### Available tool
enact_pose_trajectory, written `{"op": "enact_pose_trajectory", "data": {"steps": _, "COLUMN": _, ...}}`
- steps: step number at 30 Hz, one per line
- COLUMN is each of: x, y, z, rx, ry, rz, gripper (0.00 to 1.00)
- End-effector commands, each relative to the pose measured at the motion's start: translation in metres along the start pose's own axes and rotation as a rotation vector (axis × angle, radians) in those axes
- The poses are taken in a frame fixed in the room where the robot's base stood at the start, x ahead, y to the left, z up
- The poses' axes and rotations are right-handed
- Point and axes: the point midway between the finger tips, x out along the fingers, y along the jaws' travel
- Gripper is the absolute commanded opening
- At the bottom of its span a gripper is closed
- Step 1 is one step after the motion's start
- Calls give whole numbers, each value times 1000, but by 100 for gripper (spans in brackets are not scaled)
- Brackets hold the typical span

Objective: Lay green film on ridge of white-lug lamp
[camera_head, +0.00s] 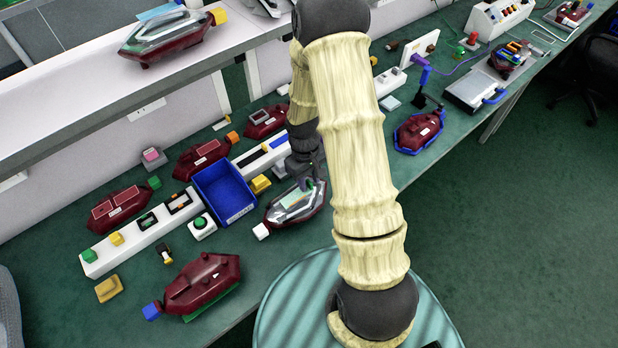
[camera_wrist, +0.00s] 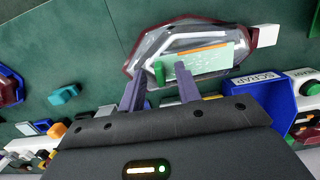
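The white-lug lamp (camera_head: 272,217) is a dark red lamp with a clear and silver top, lying on the green bench; its white lug (camera_wrist: 268,35) points right in the wrist view. A pale green film (camera_wrist: 208,62) with an orange strip lies over the lamp's top, and also shows in the head view (camera_head: 297,201). A darker green upright tab (camera_wrist: 159,74) stands at the film's left end; whether it is joined to the film I cannot tell. My gripper (camera_wrist: 159,69) is open above the lamp, with fingers apart on either side of the tab.
A blue bin marked SCRAP (camera_head: 224,190) stands close left of the lamp. A white rail (camera_head: 150,222) with small blocks runs behind. Other dark red lamps lie around, including one with a blue lug (camera_head: 203,283). A shelf (camera_head: 100,90) overhangs the back.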

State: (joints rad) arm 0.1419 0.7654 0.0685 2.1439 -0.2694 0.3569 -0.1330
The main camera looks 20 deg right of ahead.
Motion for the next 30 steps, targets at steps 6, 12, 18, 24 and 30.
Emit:
{"op": "enact_pose_trajectory", "data": {"steps": 6, "x": 0, "y": 0, "z": 0, "rx": 0, "ry": 0, "rz": 0, "gripper": 33}}
{"op": "enact_pose_trajectory", "data": {"steps": 12, "x": -7, "y": 0, "z": -1, "rx": 0, "ry": 2, "rz": 1, "gripper": 33}}
{"op": "enact_pose_trajectory", "data": {"steps": 18, "x": -34, "y": 1, "z": -1, "rx": 1, "ry": 5, "rz": 2, "gripper": 33}}
{"op": "enact_pose_trajectory", "data": {"steps": 24, "x": -73, "y": 1, "z": -1, "rx": 1, "ry": 5, "rz": 2, "gripper": 33}}
{"op": "enact_pose_trajectory", "data": {"steps": 30, "x": -113, "y": 1, "z": -1, "rx": 1, "ry": 6, "rz": 3, "gripper": 33}}
